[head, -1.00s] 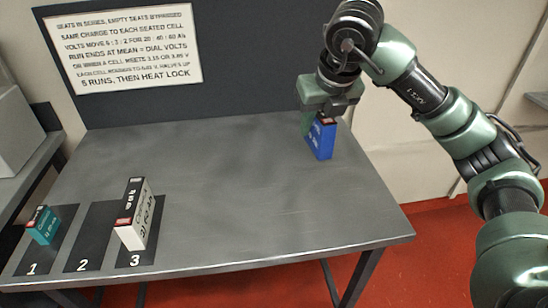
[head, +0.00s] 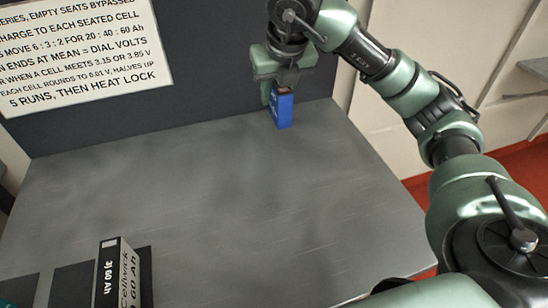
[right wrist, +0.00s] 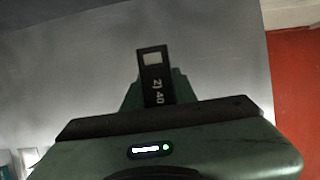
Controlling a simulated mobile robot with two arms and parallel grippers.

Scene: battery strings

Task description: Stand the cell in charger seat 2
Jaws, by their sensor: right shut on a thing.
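My right gripper (head: 282,88) is shut on a blue cell (head: 284,112), gripping its upper part near the back right of the table. The cell hangs upright; I cannot tell how far its base is above the tabletop. In the right wrist view the cell's dark top (right wrist: 153,80) reads "2) 40". Seat 2 (head: 68,286) is a dark pad at the lower left, with its visible part bare; its number is out of frame. My left gripper is not in view.
A white and black 60 Ah cell (head: 117,275) marked 3 stands on the pad right of seat 2. A teal cell's edge (head: 8,304) shows at the lower left corner. The middle of the grey table (head: 190,200) is clear. A printed sign (head: 85,50) is on the back panel.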

